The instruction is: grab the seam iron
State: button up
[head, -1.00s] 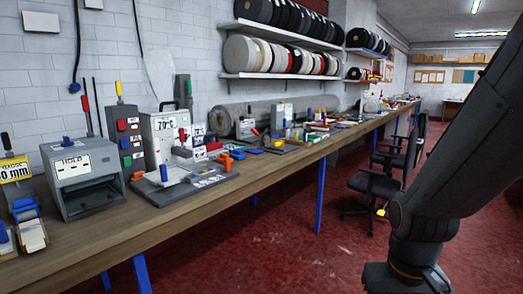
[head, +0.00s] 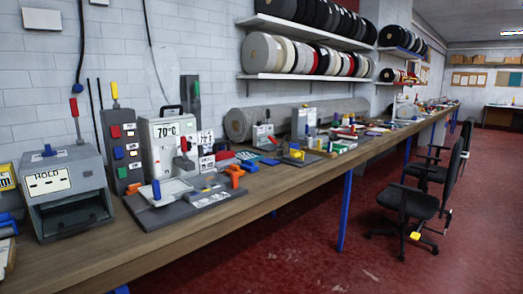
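I cannot tell for certain which item is the seam iron. A white unit reading 70°C (head: 170,145) stands near the wall on the long wooden bench. In front of it is a dark base plate (head: 195,207) with a pale plate, a small blue handle (head: 156,190) and a red-topped lever (head: 184,146). An orange piece (head: 235,174) sits at the right side of this base. My gripper is not in view, and no part of my arm shows now.
A grey HOLD box (head: 64,187) with a red-topped lever stands left of the base. A dark button panel (head: 121,150) stands between. Small tools crowd the bench (head: 265,196) farther right. Black chairs (head: 410,203) stand on the red floor (head: 310,240). Shelves (head: 300,75) hold rolls.

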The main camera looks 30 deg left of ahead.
aim_at(228, 155)
jog(key=z, duration=0.05)
jog(key=i, duration=1.55)
jog(key=u, duration=0.7)
jog(key=i, duration=0.85)
jog(key=u, duration=0.9)
